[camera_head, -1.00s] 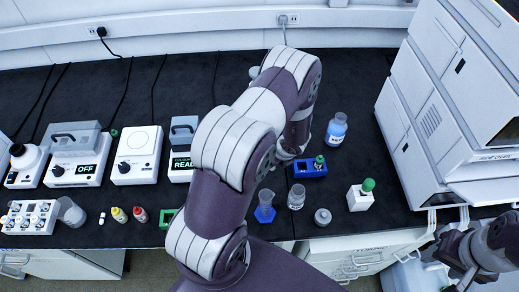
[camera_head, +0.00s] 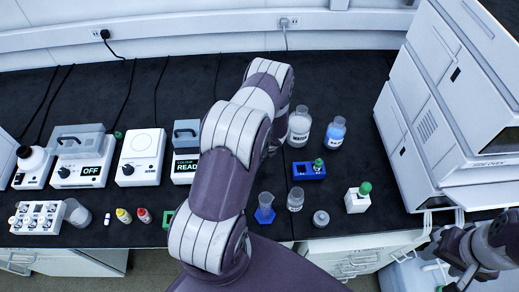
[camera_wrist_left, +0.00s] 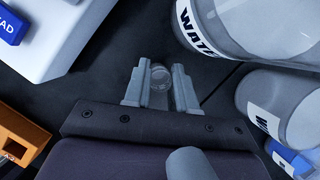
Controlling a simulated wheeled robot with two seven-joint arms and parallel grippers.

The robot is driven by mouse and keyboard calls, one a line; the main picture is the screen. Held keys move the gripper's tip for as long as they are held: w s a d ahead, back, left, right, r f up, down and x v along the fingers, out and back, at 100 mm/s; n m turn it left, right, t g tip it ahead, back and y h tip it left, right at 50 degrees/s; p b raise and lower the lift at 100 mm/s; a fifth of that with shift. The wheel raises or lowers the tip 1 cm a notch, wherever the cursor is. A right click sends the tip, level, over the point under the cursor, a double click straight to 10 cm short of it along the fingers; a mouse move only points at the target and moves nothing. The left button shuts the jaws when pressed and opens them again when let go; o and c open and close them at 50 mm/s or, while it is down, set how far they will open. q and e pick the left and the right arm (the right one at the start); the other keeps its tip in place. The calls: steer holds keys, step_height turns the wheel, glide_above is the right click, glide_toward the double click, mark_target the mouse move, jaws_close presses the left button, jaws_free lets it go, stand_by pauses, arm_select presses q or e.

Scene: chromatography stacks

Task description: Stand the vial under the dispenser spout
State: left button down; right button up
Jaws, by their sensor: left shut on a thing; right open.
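My left gripper (camera_wrist_left: 160,80) is shut on a small clear round vial (camera_wrist_left: 160,72), seen end-on between the fingertips in the left wrist view. Dark bench top shows around it. In the head view my left arm covers this gripper and the vial. My right gripper (camera_head: 455,272) is open and low at the bottom right of the head view, in front of the bench. At the far left, a white unit with a rounded bottle (camera_head: 32,160) may be the dispenser; I cannot make out a spout.
A WATER bottle (camera_head: 300,127) and a blue-liquid bottle (camera_head: 336,132) stand right of my left arm. A colour reader (camera_head: 184,168) is just left of it. An orange block (camera_wrist_left: 20,137) shows in the left wrist view. A large white oven (camera_head: 430,125) bounds the right.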

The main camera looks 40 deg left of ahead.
arm_select(q)
steer(key=shift+f, duration=0.2)
steer(key=c, duration=0.9)
jaws_free()
steer(key=shift+r, duration=0.1)
